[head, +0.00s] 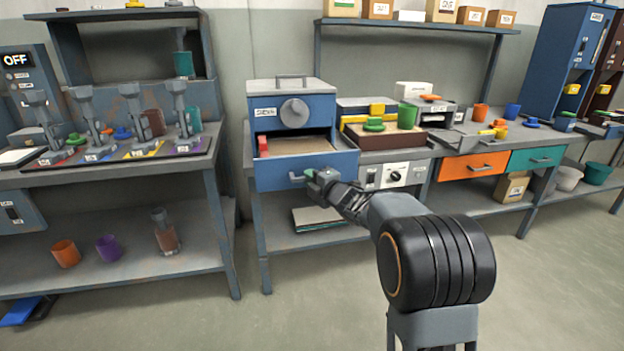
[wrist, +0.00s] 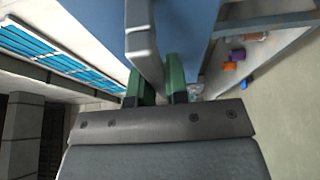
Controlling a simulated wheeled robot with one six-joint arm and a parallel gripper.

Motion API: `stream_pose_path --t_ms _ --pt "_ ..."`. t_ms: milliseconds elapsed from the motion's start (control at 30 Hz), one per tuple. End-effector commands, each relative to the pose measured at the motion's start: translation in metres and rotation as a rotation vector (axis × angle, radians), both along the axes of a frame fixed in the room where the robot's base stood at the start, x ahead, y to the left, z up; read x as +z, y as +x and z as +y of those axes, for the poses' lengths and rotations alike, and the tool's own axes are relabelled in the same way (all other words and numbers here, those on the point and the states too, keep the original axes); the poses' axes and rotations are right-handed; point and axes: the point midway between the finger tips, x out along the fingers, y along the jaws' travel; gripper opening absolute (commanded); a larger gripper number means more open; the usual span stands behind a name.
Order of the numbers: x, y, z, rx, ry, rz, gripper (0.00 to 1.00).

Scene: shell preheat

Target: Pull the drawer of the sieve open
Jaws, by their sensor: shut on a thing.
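The sieve (head: 259,102) is a blue box with a grey knob and a grey top handle, standing on the bench left of centre. Its blue drawer (head: 270,178) stands out from the body in the head view. A sandy-brown surface and a red piece show behind the drawer front. My gripper (head: 318,180) is at the drawer's front, shut on the grey drawer handle (head: 297,179). In the wrist view, the green fingers of my gripper (wrist: 161,88) lie on either side of the grey handle bar (wrist: 140,38). Part of the handle is hidden by the fingers.
A bench (head: 190,176) with several presses stands to the left. Right of the sieve are a wooden-topped box with a green knob (head: 374,124), and an orange drawer (head: 473,166). Orange (head: 66,253) and purple (head: 108,248) cups sit on the lower left shelf. Open floor lies in front.

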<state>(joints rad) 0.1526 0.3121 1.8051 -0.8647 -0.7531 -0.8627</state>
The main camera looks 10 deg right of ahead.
Motion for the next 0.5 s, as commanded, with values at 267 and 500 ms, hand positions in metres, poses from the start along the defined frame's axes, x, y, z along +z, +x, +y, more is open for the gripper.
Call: stream_pose_path --t_ms 267,500 --pt "-0.0005 0.0003 0.0003 -0.001 -0.001 0.002 0.34" --pt "-0.0001 0.0003 0.0007 0.000 0.000 0.001 0.40"
